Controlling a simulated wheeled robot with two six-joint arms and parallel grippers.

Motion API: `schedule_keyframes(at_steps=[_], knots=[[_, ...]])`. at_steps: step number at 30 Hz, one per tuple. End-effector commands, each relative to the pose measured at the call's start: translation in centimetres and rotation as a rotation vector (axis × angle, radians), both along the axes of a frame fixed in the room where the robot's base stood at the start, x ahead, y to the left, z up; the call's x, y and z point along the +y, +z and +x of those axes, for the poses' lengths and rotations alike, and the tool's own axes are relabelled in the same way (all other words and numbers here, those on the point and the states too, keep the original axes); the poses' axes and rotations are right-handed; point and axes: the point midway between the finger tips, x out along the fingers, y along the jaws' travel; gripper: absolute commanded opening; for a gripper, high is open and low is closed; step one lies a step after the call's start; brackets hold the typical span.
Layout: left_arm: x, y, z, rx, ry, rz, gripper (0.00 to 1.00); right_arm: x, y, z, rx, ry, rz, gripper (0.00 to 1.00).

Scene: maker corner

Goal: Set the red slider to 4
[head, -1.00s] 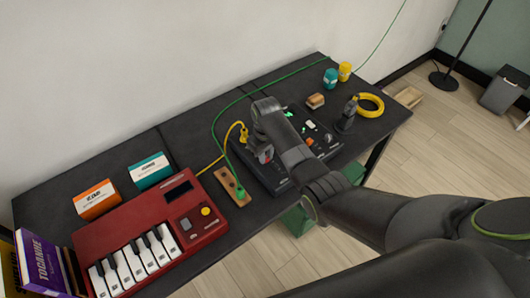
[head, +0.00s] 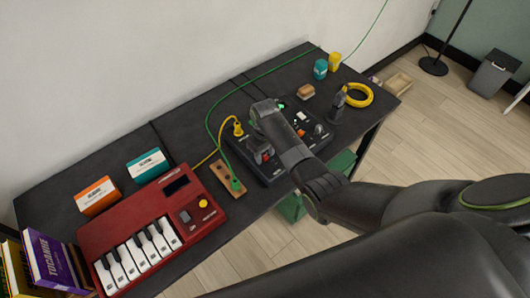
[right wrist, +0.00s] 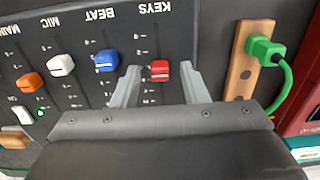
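The red slider knob (right wrist: 160,70) sits in the KEYS track of the dark mixer panel (right wrist: 75,100) in the right wrist view, where the labels appear upside down. The scale marks beside it are too small to read. My right gripper (right wrist: 160,72) is open, with one finger on each side of the red knob and small gaps showing. In the head view my right gripper (head: 260,152) is low over the panel's left part, and my arm hides part of the panel. My left gripper is not in view.
Blue (right wrist: 106,61), white (right wrist: 61,66) and orange (right wrist: 30,82) sliders stand left of the red one. A wooden strip (right wrist: 238,75) with a green plug (right wrist: 264,50) lies to its right. The red keyboard (head: 150,205) is further left in the head view.

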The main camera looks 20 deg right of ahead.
Motion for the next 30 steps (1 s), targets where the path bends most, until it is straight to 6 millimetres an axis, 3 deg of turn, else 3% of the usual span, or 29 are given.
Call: schedule_keyframes(at_steps=[8,14,20,30], knots=[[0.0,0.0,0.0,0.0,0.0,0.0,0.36,0.0,0.2,0.0,0.0,0.0,0.0,0.4],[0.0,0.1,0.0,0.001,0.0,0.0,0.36,0.0,2.2,0.1,-0.004,0.0,0.0,0.4],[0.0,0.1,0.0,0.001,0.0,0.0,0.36,0.0,6.1,0.1,-0.005,0.0,0.001,0.4],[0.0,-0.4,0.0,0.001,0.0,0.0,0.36,0.0,14.4,0.1,-0.005,0.0,0.0,0.4]])
